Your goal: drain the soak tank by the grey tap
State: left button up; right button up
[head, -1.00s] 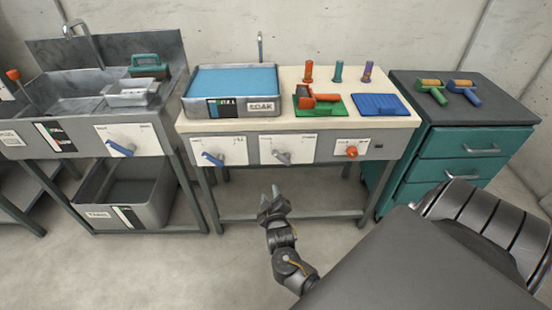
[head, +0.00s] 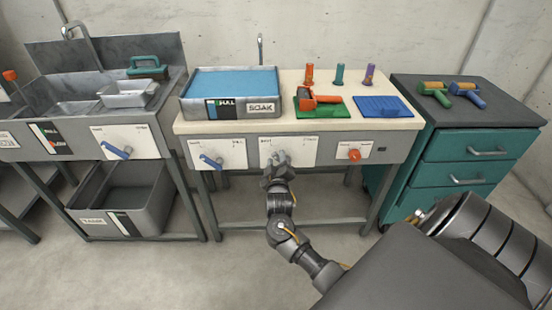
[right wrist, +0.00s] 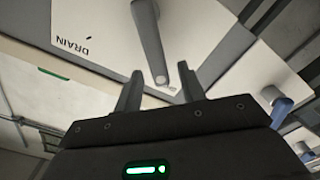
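The soak tank (head: 190,107) is a grey tray filled with blue liquid, labelled SOAK, at the left of the bench top. The grey tap (head: 280,157) is a lever on the middle white plate of the bench front. My right gripper (head: 273,173) is just below and in front of it, partly covering the plate. In the right wrist view, the grey tap's lever (right wrist: 149,40) points down between the two spread fingers of my right gripper (right wrist: 159,75), with gaps at both sides. The word DRAIN stands on the plate. My left gripper is not in view.
A blue tap (head: 211,161) is left of the grey one and an orange knob (head: 354,155) right of it. A sink (head: 60,85) with its own blue tap (head: 118,152) stands left. A teal drawer cabinet (head: 478,170) stands right. The floor in front is clear.

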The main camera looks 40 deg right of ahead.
jog(key=shift+x, duration=1.05)
grip_shut()
